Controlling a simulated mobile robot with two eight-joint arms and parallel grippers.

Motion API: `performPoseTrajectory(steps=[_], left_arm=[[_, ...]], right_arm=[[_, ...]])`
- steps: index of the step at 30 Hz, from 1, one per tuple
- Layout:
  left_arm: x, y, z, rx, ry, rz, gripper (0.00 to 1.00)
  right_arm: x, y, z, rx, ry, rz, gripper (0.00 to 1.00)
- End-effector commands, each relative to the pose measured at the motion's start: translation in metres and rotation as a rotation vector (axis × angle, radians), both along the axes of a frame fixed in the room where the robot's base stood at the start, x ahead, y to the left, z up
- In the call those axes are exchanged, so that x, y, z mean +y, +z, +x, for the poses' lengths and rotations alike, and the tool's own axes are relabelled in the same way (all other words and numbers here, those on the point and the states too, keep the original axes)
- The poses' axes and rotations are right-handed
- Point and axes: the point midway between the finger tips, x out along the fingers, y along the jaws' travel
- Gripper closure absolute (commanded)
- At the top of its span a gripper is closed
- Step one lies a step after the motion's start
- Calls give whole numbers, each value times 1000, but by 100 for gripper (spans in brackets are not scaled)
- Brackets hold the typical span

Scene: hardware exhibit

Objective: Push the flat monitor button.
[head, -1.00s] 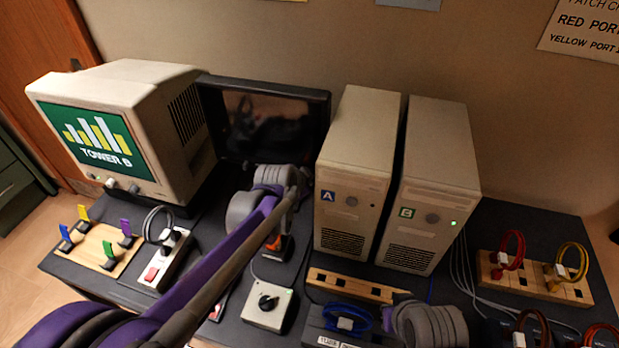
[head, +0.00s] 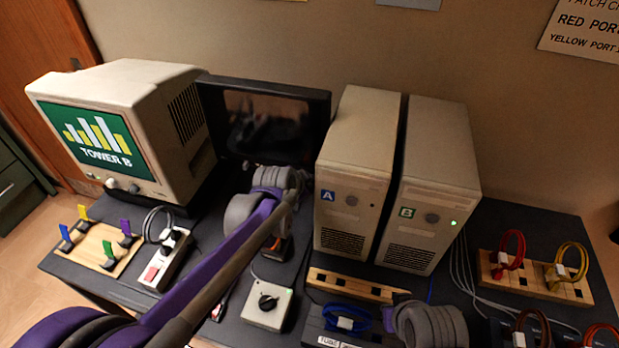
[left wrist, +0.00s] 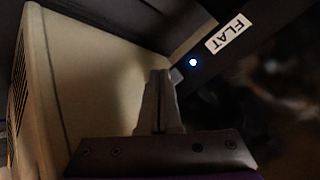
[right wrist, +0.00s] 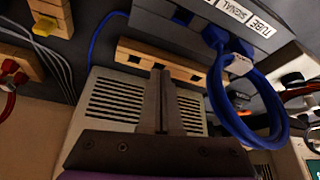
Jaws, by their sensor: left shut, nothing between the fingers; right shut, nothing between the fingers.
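The flat monitor (head: 218,110) stands at the back with a dark screen, between the boxy tube monitor and the towers. In the left wrist view its dark frame carries a FLAT label (left wrist: 228,33) and a small lit blue-white light (left wrist: 193,62). A small grey block (left wrist: 177,76), perhaps the button, sits right beside the tips of my left gripper (left wrist: 160,74). I cannot tell if they touch. The left gripper is shut and empty; in the head view my wrist hides its fingers. My right gripper (right wrist: 163,76) is shut and empty, in front of a tower's vents.
The tube monitor (head: 150,85) shows TOWER B. Towers A (head: 355,160) and B (head: 440,165) stand right of the flat monitor.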

Motion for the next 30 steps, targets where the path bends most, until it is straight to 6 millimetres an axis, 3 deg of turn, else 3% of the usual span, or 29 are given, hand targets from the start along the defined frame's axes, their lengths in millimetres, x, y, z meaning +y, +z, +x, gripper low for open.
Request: performPoseTrajectory(steps=[11,30], left_arm=[[2,0,-4,0,0,0,100],[19,0,-58,0,0,0,100]], right_arm=[[0,0,0,0,0,0,100],[0,0,0,0,0,0,100]])
